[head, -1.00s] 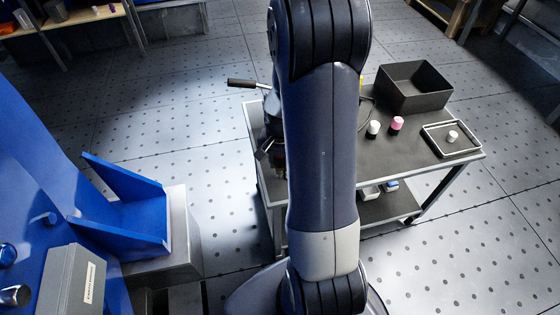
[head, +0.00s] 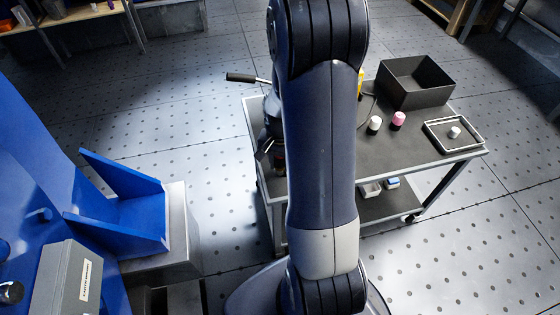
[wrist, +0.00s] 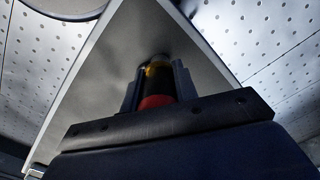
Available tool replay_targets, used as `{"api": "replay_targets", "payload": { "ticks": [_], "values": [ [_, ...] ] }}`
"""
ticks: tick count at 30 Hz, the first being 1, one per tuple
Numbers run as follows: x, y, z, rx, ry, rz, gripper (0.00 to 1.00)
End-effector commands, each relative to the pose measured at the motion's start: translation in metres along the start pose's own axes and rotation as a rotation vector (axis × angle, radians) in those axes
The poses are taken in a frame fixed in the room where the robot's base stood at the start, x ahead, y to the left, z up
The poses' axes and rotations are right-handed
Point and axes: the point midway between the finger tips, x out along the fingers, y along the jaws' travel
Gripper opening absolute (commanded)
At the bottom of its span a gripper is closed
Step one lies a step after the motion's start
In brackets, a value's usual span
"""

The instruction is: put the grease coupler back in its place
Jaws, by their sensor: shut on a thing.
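My gripper (wrist: 158,82) is shut on a short upright cylinder, black with a red band at the near end and a brass-yellow far end. It looks like the grease coupler (wrist: 155,86). One finger is on each side of it. The grey cart top (wrist: 100,75) lies beyond it in the wrist view; I cannot tell whether the coupler touches it. In the head view my arm hides most of the gripper at the left end of the cart (head: 330,210). The coupler's own place cannot be made out.
The cart carries a black bin (head: 425,98), a white-topped piece (head: 375,123), a pink-topped piece (head: 398,118) and a shallow tray (head: 437,144) with a small white piece. Small boxes (head: 371,190) lie on its lower shelf. A blue bracket (head: 125,190) stands left, with open floor between.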

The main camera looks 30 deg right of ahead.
Motion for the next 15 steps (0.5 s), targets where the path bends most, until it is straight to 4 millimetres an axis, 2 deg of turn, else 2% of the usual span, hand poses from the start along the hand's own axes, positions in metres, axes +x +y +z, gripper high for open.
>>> {"api": "replay_targets", "payload": {
  "ticks": [10,11,15],
  "values": [
    [0.0097,0.0000,-0.0002,0.000,0.000,0.000,0.00],
    [0.0094,-0.0001,-0.0002,0.000,0.001,0.000,0.29],
    [0.0086,-0.0001,-0.0002,0.000,0.001,0.000,0.40]
  ]
}}
